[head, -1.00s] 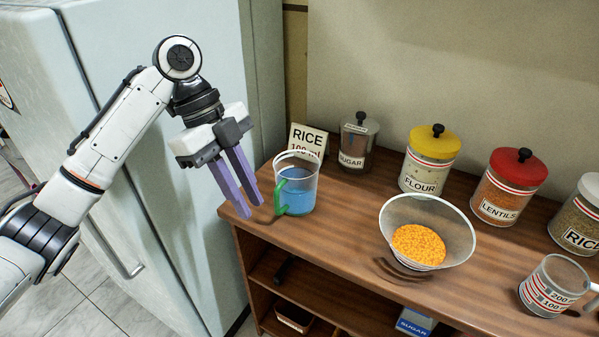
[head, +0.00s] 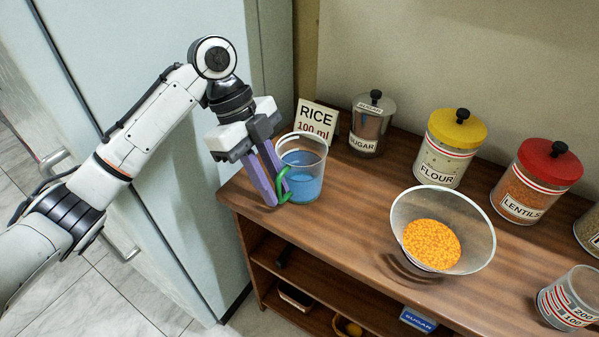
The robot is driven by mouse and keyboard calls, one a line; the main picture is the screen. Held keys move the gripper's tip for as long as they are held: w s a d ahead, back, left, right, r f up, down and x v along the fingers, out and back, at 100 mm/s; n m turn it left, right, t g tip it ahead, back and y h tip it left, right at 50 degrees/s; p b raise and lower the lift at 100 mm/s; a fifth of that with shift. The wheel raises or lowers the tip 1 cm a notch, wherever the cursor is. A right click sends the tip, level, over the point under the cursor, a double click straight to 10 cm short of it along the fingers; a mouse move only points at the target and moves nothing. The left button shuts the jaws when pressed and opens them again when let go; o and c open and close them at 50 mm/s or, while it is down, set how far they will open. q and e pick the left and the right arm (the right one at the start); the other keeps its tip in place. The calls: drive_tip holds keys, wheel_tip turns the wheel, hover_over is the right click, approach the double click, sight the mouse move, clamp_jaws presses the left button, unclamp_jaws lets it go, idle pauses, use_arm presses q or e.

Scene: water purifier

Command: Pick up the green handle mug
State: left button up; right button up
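The green handle mug (head: 304,178) is a clear cup with blue liquid inside. It stands upright on the wooden counter, near its left end. Its green handle (head: 283,186) faces left and toward the front. My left gripper (head: 277,201) has its two purple fingers pointing down at the handle. The fingers are slightly apart, with the handle at or between the tips. I cannot tell whether they press on it. My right gripper is not in view.
A card reading RICE 100 ml (head: 317,119) stands behind the mug. A sugar jar (head: 371,125), flour jar (head: 448,150) and lentils jar (head: 532,183) line the back. A clear bowl of orange lentils (head: 440,232) and a measuring cup (head: 568,298) are to the right. Bare counter (head: 345,215) lies between mug and bowl.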

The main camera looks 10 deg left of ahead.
sight(279, 198)
use_arm(q)
drive_tip(key=x, duration=0.3)
drive_tip(key=shift+f, duration=0.15)
clamp_jaws()
drive_tip(key=shift+w, duration=0.1)
idle(1.1)
